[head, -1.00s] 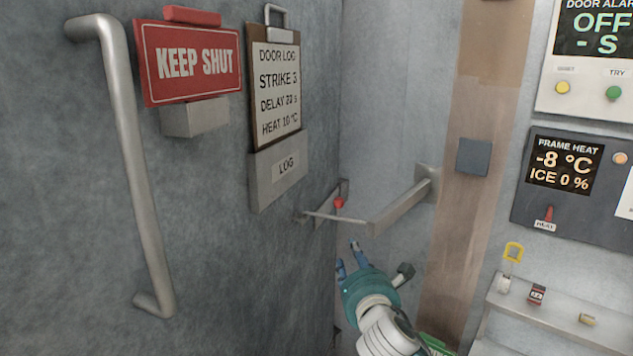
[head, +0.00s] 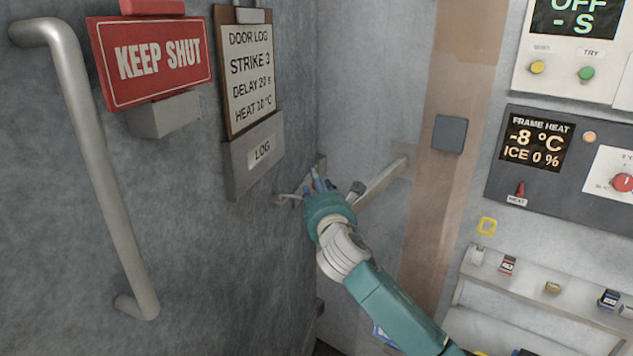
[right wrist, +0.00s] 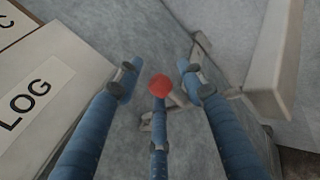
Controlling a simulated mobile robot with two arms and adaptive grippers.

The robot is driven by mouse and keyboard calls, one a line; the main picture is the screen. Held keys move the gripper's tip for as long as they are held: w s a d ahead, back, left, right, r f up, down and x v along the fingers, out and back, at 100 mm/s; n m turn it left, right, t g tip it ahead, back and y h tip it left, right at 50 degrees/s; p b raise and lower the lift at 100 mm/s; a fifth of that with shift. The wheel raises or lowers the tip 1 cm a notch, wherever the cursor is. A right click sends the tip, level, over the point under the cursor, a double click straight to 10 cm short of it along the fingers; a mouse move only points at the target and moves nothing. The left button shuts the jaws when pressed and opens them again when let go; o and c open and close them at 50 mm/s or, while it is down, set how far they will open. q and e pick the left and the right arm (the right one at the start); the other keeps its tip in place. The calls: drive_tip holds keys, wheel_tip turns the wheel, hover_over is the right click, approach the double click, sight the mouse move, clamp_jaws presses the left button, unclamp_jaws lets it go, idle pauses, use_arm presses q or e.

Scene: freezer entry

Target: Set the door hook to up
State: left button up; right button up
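The metal door hook hardware sits in the corner by the door. A thin rod end (head: 285,198) shows at the door's edge, left of my gripper, and a light bar (head: 382,180) reaches to the wall on the right. A red knob (right wrist: 160,86) shows in the right wrist view. My right gripper (head: 318,180) is at this hardware and covers much of it. In the right wrist view its blue fingers (right wrist: 160,78) are spread, with the knob between them, near the middle finger. I cannot tell whether they touch it. My left gripper is not in view.
The grey door carries a long handle (head: 95,170), a KEEP SHUT sign (head: 152,58) and a LOG holder (head: 256,158) close to my gripper. On the right are the frame heat panel (head: 560,165) and a shelf (head: 530,285) with small items.

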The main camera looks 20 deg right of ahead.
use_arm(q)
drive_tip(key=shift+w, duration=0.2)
use_arm(e)
drive_tip(key=shift+w, duration=0.1)
clamp_jaws()
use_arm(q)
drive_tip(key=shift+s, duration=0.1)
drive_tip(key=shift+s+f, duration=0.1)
